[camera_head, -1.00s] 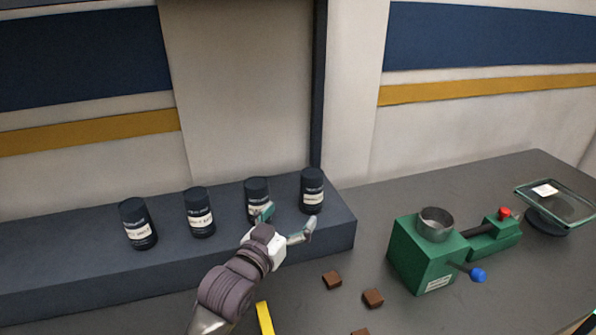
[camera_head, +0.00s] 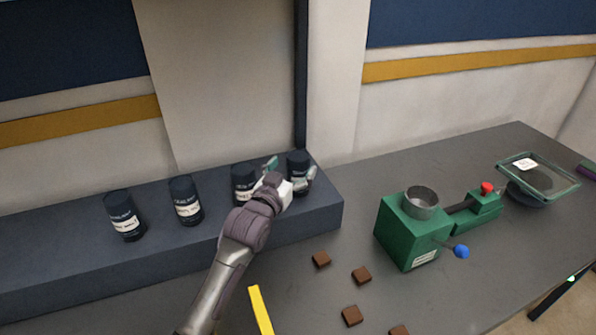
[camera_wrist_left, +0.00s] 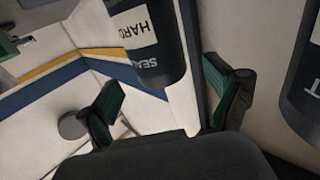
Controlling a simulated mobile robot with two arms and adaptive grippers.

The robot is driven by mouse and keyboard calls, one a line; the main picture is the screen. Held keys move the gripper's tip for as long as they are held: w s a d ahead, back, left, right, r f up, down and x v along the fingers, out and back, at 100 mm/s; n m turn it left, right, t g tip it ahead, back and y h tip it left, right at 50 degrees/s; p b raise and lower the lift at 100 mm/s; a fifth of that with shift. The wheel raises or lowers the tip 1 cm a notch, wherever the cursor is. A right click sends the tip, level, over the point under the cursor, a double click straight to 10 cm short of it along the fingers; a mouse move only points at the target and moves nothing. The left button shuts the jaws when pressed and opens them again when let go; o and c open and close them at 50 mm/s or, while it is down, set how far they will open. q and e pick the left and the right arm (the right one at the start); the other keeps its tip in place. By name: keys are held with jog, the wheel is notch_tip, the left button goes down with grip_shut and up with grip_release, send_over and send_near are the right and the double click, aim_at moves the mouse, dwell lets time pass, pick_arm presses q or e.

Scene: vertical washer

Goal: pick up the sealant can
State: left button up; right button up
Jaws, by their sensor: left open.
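Four dark cans with white labels stand in a row on the raised dark ledge. The rightmost can (camera_head: 299,160) is between the spread fingers of my left gripper (camera_head: 291,170), which is open. In the left wrist view, a dark can (camera_wrist_left: 150,45) sits between the open fingers of my left gripper (camera_wrist_left: 165,92); its label begins "SEA" and "HARD". Contact with the fingers cannot be told. The can second from right (camera_head: 242,183) stands just left of the gripper. Another dark can (camera_wrist_left: 304,95) shows at the wrist view's right edge. My right gripper is not in view.
Two more cans (camera_head: 124,214) (camera_head: 185,200) stand further left on the ledge (camera_head: 60,250). A green machine (camera_head: 405,235) with a metal cup and a glass-topped scale (camera_head: 540,172) are at the right. Several brown blocks (camera_head: 361,275) and a yellow strip (camera_head: 260,310) lie in front.

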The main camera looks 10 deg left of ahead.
aim_at(298, 159)
pick_arm(q)
jog(key=shift+w+d+f+p, duration=0.1)
jog(key=shift+w+d+p, duration=0.1)
jog(key=shift+w, duration=0.8)
jog(key=shift+w+d+f+p, duration=0.1)
jog(key=shift+w+d+p, duration=0.1)
jog(key=shift+w, duration=0.75)
jog(key=shift+s+a+r, duration=0.1)
jog(key=shift+c, duration=0.6)
jog(key=c, duration=1.4)
jog(key=shift+r, duration=0.1)
jog(key=shift+c, duration=0.6)
